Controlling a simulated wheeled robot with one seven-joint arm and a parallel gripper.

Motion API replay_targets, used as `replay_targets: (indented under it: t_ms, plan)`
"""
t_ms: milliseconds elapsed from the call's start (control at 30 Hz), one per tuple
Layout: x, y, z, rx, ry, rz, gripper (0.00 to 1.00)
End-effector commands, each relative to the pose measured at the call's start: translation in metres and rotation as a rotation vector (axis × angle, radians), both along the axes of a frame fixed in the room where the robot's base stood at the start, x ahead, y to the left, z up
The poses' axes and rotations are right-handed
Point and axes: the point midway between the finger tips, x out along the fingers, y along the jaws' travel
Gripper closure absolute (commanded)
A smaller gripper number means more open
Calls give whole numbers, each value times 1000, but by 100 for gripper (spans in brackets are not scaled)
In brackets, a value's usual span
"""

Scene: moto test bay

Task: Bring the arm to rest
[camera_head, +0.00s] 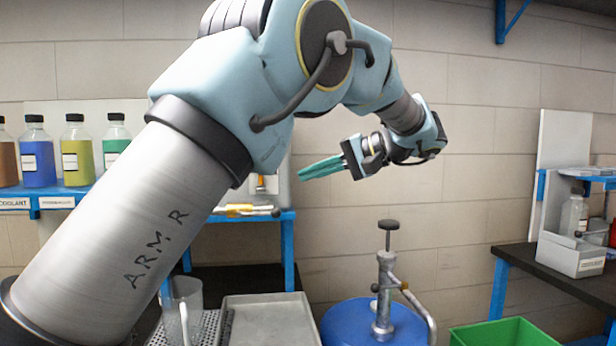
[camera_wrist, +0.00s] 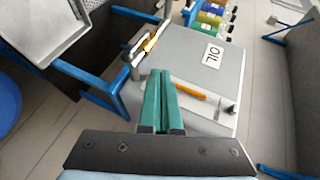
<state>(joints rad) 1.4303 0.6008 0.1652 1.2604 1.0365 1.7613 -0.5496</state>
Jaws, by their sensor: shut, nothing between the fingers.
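My arm, pale blue and silver and marked "ARM R", reaches across the head view from the lower left and bends over to the right. My gripper (camera_head: 302,171) has green fingers that point left in front of the block wall. It is shut and holds nothing. In the wrist view the two green fingers of my gripper (camera_wrist: 159,74) lie together. Behind them in that view is a grey box marked "OIL" (camera_wrist: 195,65). The fingers appear apart from it, but the exact gap cannot be told.
A blue drum with a hand pump (camera_head: 385,285) stands below my gripper. A green bin (camera_head: 505,333) is at the lower right. Bottles (camera_head: 77,152) line the blue shelf at left. A grey tray (camera_head: 268,318) and a clear jug (camera_head: 184,308) stand low. A dark bench (camera_head: 560,262) is at right.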

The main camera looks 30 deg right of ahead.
Motion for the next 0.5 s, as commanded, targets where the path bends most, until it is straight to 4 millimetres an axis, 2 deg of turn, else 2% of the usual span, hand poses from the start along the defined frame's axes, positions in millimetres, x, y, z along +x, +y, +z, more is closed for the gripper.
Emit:
replay_targets:
  t_ms: [367,467,500]
  plan:
    - [2,2,-1,0,4,2,100]
    - [17,15,-10,3,46,13,100]
    - [27,26,-18,3,79,19,100]
